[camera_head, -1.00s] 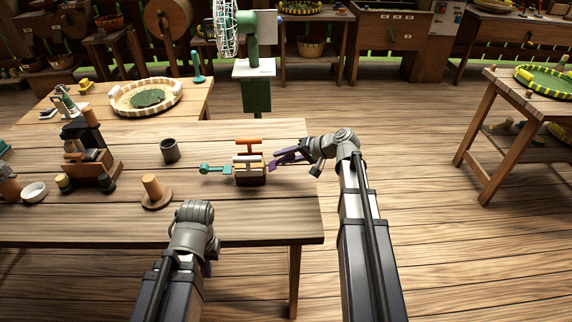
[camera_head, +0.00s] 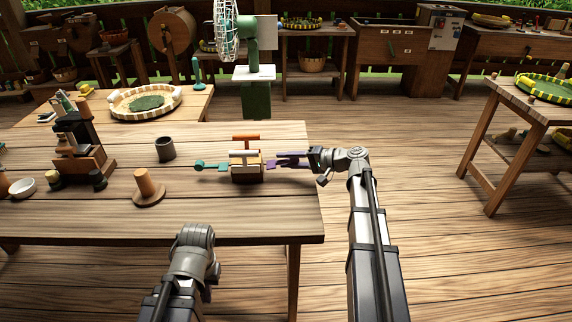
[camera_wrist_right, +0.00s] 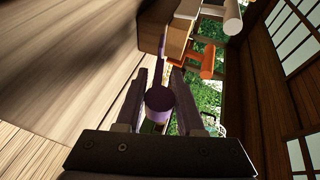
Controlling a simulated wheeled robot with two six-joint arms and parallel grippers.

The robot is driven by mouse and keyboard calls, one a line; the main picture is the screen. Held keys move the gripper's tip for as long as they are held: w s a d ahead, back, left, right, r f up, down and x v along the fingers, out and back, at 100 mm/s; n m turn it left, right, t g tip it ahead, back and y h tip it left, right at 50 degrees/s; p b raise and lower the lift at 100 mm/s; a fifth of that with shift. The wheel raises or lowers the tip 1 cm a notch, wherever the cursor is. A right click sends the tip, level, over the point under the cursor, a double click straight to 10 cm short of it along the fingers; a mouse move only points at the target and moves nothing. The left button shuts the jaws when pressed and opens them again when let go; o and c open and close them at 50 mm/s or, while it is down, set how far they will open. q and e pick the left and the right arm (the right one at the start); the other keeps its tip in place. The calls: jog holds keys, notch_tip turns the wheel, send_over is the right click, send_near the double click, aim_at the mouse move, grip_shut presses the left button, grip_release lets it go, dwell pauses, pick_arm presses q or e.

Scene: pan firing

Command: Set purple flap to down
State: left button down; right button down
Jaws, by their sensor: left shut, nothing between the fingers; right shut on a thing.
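A small wooden device (camera_head: 247,174) stands near the right end of the table. It has an orange handle, a white bar, a teal flap (camera_head: 210,166) on its left and a purple flap (camera_head: 270,164) on its right. The purple flap sticks out sideways, about level. My right gripper (camera_head: 280,161) comes from the right and is shut on it. In the right wrist view the purple flap's round end (camera_wrist_right: 160,99) sits between the fingers. My left gripper (camera_head: 208,283) is low in front of the table, away from the device. Its fingers are mostly hidden.
On the table (camera_head: 225,222), a dark cup (camera_head: 165,149), an orange peg on a round base (camera_head: 146,189), a white bowl (camera_head: 22,187) and a wooden stand (camera_head: 78,150) are left of the device. The table's right edge is close under my right gripper.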

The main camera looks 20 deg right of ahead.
jog(key=shift+s+f+b, duration=0.1)
jog(key=shift+f+b, duration=0.25)
jog(key=shift+f, duration=0.15)
jog(key=shift+d+f, duration=0.1)
dwell(0.3)
jog(key=c, duration=0.6)
grip_release()
jog(key=p+v, duration=0.1)
jog(key=v, duration=0.5)
jog(key=shift+s+d+r+p, duration=0.2)
jog(key=shift+d+p, duration=0.05)
jog(key=shift+p, duration=0.15)
jog(key=shift+s+d, duration=0.35)
jog(key=shift+d, duration=0.05)
jog(key=shift+r, duration=0.1)
